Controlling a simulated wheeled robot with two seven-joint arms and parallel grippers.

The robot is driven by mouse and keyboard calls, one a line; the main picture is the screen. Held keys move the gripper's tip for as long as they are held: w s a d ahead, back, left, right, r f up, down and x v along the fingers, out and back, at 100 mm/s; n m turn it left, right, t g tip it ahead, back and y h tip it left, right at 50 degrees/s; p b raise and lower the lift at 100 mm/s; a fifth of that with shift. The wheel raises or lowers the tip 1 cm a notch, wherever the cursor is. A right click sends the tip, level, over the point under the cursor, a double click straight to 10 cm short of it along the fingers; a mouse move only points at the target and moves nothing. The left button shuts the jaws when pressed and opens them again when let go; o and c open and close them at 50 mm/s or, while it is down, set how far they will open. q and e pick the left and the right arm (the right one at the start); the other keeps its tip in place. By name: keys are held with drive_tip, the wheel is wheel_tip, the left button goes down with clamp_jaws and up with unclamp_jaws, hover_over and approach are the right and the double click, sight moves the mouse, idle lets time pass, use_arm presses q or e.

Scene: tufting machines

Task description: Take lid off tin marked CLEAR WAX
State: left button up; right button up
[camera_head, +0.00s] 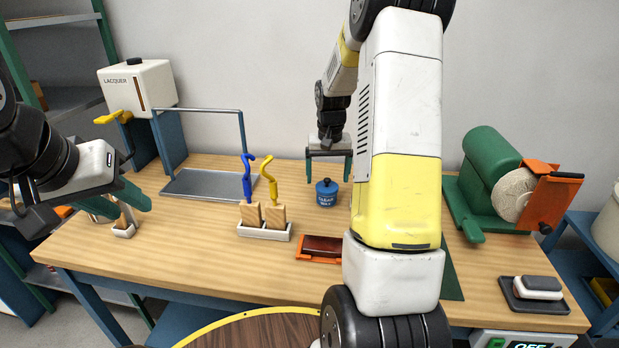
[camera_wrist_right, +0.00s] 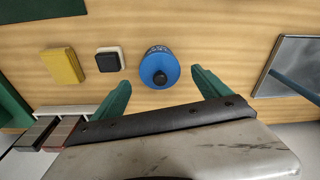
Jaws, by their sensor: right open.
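The blue tin (camera_head: 326,196) marked CLEAR WAX stands upright on the wooden bench, with its lid on and a dark round knob on top. In the right wrist view the tin (camera_wrist_right: 159,68) is seen from above, ahead of and between the open fingers. My right gripper (camera_head: 329,176) is open and empty, pointing down above the tin; its green fingers (camera_wrist_right: 160,92) are apart from the tin. My left gripper (camera_head: 135,192) is at the left of the bench, above a small white holder; whether its jaws are open is unclear.
A white two-slot holder (camera_head: 264,231) with wooden-bladed brushes and blue and yellow hooks stands left of the tin. A green machine (camera_head: 493,178) stands right; a metal tray (camera_head: 215,184) lies behind left.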

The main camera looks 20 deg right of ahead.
drive_tip(key=shift+w+f, duration=0.1)
drive_tip(key=shift+f, duration=0.85)
drive_tip(key=shift+c, duration=0.2)
drive_tip(key=c, duration=1.3)
drive_tip(key=shift+r, duration=0.1)
